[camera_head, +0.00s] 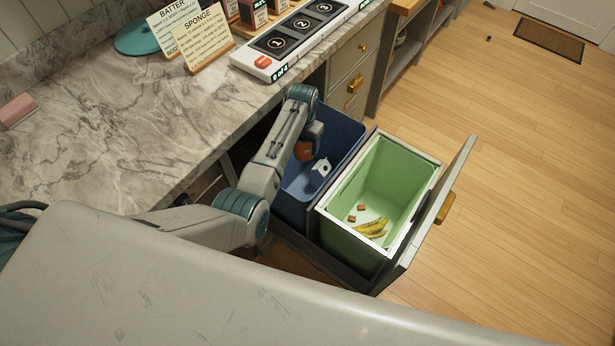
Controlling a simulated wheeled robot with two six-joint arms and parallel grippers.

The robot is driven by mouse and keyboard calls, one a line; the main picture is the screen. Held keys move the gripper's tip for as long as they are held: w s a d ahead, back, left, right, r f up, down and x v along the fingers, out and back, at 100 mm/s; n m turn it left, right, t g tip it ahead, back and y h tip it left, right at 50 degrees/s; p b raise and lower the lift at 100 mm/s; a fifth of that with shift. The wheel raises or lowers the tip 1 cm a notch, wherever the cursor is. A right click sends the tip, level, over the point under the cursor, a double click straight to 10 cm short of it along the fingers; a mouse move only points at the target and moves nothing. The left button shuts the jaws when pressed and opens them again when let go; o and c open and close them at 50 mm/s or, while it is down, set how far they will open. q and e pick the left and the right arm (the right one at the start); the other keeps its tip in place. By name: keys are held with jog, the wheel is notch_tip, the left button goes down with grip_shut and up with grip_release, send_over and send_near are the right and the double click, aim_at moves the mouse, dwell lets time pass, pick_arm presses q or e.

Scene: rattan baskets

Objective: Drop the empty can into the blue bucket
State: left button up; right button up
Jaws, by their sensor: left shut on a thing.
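The blue bucket (347,137) stands in the pulled-out drawer, beside the green bin. My left arm comes in over the counter edge, and my left gripper (307,147) points down inside the blue bucket's opening. It is shut on a small orange-brown thing, probably the can (303,153); the gripper hides much of it. I cannot tell whether the can touches the bucket's wall or floor. A small white thing with a dark spot (321,167) lies in the blue bucket just beside the gripper. My right gripper is out of view.
The green bin (399,153) holds a yellow peel (370,228) and small brown bits. The drawer front (440,200) stands open to the right. The marble counter (120,120) carries two cards, a numbered panel (290,42) and a pink block (17,110). Wooden floor is free at right.

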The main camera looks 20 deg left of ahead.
pick_arm(q)
jog(key=o, duration=1.1)
jog(key=shift+c, duration=0.2)
notch_tip(320, 180, up, 8)
jog(key=shift+f+b, duration=0.2)
jog(key=shift+b, duration=0.25)
